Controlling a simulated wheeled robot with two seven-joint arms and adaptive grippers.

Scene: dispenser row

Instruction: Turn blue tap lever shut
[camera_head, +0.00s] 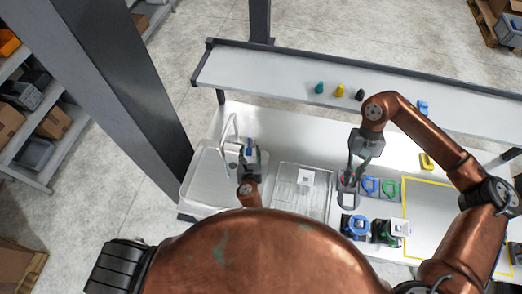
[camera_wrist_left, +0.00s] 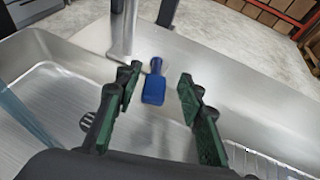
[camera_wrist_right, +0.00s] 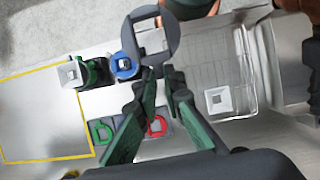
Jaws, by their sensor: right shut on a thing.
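The blue tap lever (camera_head: 249,146) sits beside the metal tap (camera_head: 232,136) at the sink's back edge. In the left wrist view the lever (camera_wrist_left: 154,86) shows between and beyond the fingers, with a gap on each side; I see no contact. My left gripper (camera_wrist_left: 158,95) is open and empty over the sink; it also shows in the head view (camera_head: 251,163). My right gripper (camera_wrist_right: 160,75) is shut on a dark grey ring-shaped thing (camera_wrist_right: 172,42), held above the worktop. The lever's pivot is not clear to see.
The sink basin (camera_head: 200,187) is at left, with a draining rack (camera_head: 290,200) holding a white square cup (camera_head: 306,177) beside it. Blue (camera_head: 355,226) and green (camera_head: 381,232) holders stand near a yellow-outlined area (camera_head: 425,210). A raised shelf (camera_head: 280,75) with small bottles runs behind.

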